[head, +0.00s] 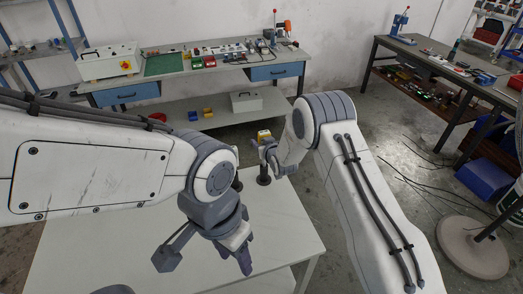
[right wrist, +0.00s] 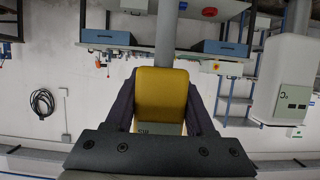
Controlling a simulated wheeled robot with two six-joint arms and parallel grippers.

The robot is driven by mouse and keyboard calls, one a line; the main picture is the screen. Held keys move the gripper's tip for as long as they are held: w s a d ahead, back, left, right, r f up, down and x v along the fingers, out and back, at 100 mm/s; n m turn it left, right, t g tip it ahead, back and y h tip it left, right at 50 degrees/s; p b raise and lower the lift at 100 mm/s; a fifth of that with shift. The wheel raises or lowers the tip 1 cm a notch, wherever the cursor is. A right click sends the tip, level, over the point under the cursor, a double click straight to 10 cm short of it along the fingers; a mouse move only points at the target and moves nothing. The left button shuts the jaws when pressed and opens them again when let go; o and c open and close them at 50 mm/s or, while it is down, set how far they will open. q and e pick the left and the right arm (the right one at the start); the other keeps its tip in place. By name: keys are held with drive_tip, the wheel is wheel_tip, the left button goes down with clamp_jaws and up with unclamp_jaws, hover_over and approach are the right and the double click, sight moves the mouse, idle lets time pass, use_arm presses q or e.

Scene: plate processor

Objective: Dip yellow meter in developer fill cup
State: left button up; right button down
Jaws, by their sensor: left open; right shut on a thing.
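The yellow meter (head: 264,134) is in my right gripper (head: 266,146), above the far right edge of the white table. In the right wrist view, the meter's yellow body (right wrist: 160,98) sits between the two dark fingers of that gripper (right wrist: 160,105), with a pale lettered part at its near end. My left gripper (head: 242,258) is open and empty, pointing down over the table's right part. A small dark upright piece (head: 264,178) stands under the right gripper at the table edge; I cannot tell if it is the developer fill cup. No cup is clearly recognisable.
The white table (head: 100,245) is largely bare where visible, though my left arm covers much of it. A workbench with blue drawers (head: 275,72) stands along the back wall. A dark-topped bench (head: 440,58) and a round stand base (head: 472,247) are at right.

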wheel_tip(320, 180, up, 5)
drive_tip(key=shift+r+b, duration=0.1)
drive_tip(key=shift+b, duration=0.55)
wheel_tip(320, 180, up, 11)
drive_tip(key=p, duration=0.5)
hover_over(263, 132)
drive_tip(key=w, duration=0.3)
drive_tip(key=shift+s+a, duration=0.25)
drive_tip(key=s+d+f+m+h+b, duration=0.1)
drive_tip(key=s+d+f+h, duration=0.1)
drive_tip(key=s+d, duration=0.6)
drive_tip(key=s+d+f+m+h+b, duration=0.2)
drive_tip(key=s+d+f, duration=0.2)
drive_tip(key=s+d, duration=0.5)
drive_tip(key=shift+s+d+m+t+b, duration=0.3)
drive_tip(key=shift+d, duration=0.55)
